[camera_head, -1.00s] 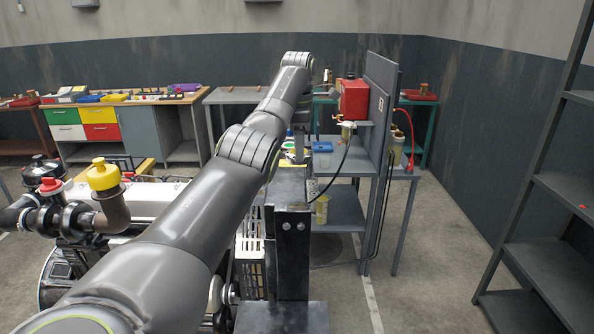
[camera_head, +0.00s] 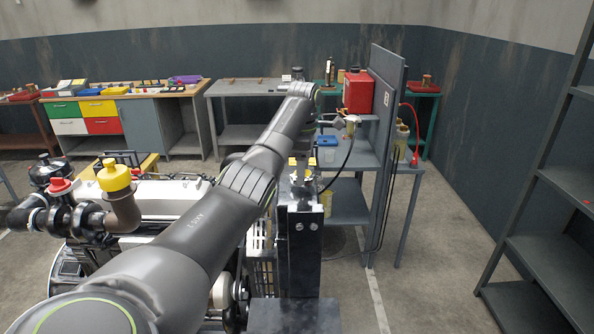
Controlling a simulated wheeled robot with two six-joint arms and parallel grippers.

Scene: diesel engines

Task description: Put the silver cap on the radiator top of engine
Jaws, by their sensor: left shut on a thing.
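My left arm comes in from the lower left and reaches over the engine (camera_head: 160,197) towards the shelf stand. My left gripper (camera_head: 340,122) shows small beyond the wrist, in front of the stand. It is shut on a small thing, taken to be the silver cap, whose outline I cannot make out. The dark radiator (camera_head: 300,207) stands upright at the right end of the engine. Small yellow parts show at its top; I cannot tell if they belong to it. The gripper is above and to the right of the radiator top. My right gripper is not in view.
A black hose hangs there. Benches line the back wall. A dark rack (camera_head: 535,245) stands at the right. The floor between rack and stand is clear.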

